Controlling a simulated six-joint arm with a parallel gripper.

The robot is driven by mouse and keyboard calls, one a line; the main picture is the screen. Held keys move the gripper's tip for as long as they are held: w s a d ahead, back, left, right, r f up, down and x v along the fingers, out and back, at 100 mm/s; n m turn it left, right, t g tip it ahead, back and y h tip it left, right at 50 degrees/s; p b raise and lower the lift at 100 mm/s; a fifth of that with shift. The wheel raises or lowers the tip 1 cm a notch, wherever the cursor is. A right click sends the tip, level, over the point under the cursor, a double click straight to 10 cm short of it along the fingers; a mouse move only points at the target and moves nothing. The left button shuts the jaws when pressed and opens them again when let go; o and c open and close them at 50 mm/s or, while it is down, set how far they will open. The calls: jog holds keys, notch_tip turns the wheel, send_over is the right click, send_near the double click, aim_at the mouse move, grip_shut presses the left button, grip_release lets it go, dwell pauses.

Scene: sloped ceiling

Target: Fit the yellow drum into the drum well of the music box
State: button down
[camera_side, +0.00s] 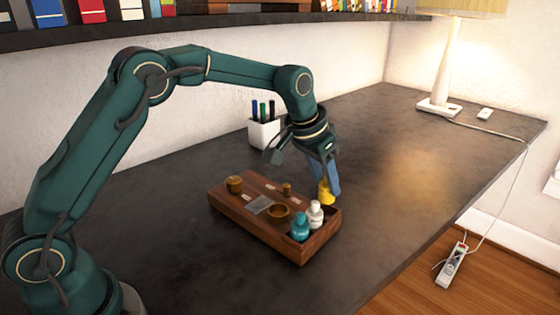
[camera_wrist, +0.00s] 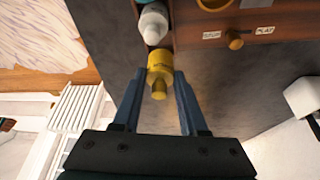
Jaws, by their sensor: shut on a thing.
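The yellow drum (camera_side: 326,192) is bottle-shaped, with a wide body and a narrower end. It also shows in the wrist view (camera_wrist: 161,68), with dark marking on its body. My gripper (camera_side: 326,178) is shut on it, one blue finger on each side. The drum is at the far right corner of the brown wooden music box (camera_side: 252,226), close to a white bottle (camera_side: 315,212). I cannot tell whether it rests in the end compartment or is just above it. A round, rimmed recess (camera_side: 278,211) in the box top looks empty; it may be the drum well.
A teal bottle (camera_side: 300,228) stands beside the white one in the end compartment. A small knob (camera_wrist: 236,40) sits by a PLAY label. A white pen cup (camera_side: 264,133) stands behind the box. The desk to the right is clear up to the lamp (camera_side: 445,70).

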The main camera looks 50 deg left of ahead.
jog(key=s+a+r, duration=0.4)
jog(key=a+r, duration=0.2)
jog(key=a, duration=0.4)
jog(key=s+a, duration=0.6)
jog(key=s, duration=0.3)
jog(key=n, duration=0.1)
send_over(270, 206)
jog(key=d, duration=0.2)
notch_tip(270, 206, down, 6)
jog(key=shift+s+f, duration=0.1)
jog(key=shift+f, duration=1.95)
jog(key=shift+f, duration=0.1)
jog(key=shift+c, duration=2.2)
grip_release()
jog(key=shift+f, duration=0.1)
